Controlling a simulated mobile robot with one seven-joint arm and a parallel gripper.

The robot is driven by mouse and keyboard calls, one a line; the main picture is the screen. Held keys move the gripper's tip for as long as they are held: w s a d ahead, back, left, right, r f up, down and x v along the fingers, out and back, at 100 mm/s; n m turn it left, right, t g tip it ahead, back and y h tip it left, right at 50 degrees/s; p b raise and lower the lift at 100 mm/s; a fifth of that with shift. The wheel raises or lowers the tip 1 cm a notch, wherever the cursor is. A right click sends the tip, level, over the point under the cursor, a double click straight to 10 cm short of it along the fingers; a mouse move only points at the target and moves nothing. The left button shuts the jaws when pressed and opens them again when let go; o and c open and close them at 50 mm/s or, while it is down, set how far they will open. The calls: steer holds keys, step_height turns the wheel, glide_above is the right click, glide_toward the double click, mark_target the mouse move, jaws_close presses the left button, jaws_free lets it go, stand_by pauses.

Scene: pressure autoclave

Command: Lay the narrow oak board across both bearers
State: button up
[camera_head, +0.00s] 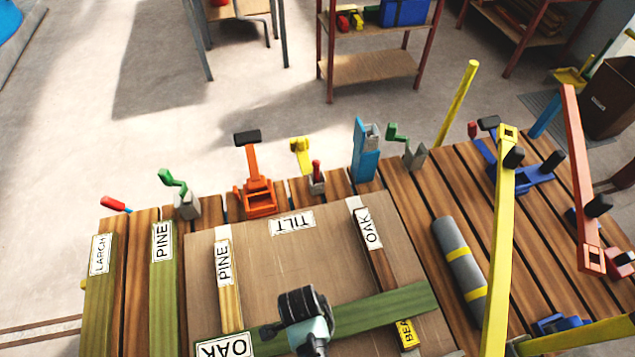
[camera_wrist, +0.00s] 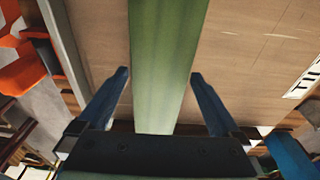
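The narrow oak board (camera_head: 378,308) is green with a white OAK label at its left end. In the head view it crosses over two strips, one marked PINE (camera_head: 229,298) and a darker one marked OAK (camera_head: 381,265). Whether it rests on both strips I cannot tell. A yellow label beginning BEA shows just below the board near the darker strip. My gripper (camera_head: 305,330) is above the board. In the wrist view my gripper (camera_wrist: 160,75) is open, with one finger beside each long edge of the green board (camera_wrist: 165,55); small gaps seem to show.
A brown panel (camera_head: 285,255) marked TILT lies under the strips. Green boards marked LARCH (camera_head: 98,300) and PINE (camera_head: 163,300) lie at left. Clamps line the bench's far edge.

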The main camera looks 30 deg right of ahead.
step_height(320, 180, up, 12)
steer(key=a+p, duration=0.1)
steer(key=shift+w+a+r, duration=0.2)
stand_by(0.3)
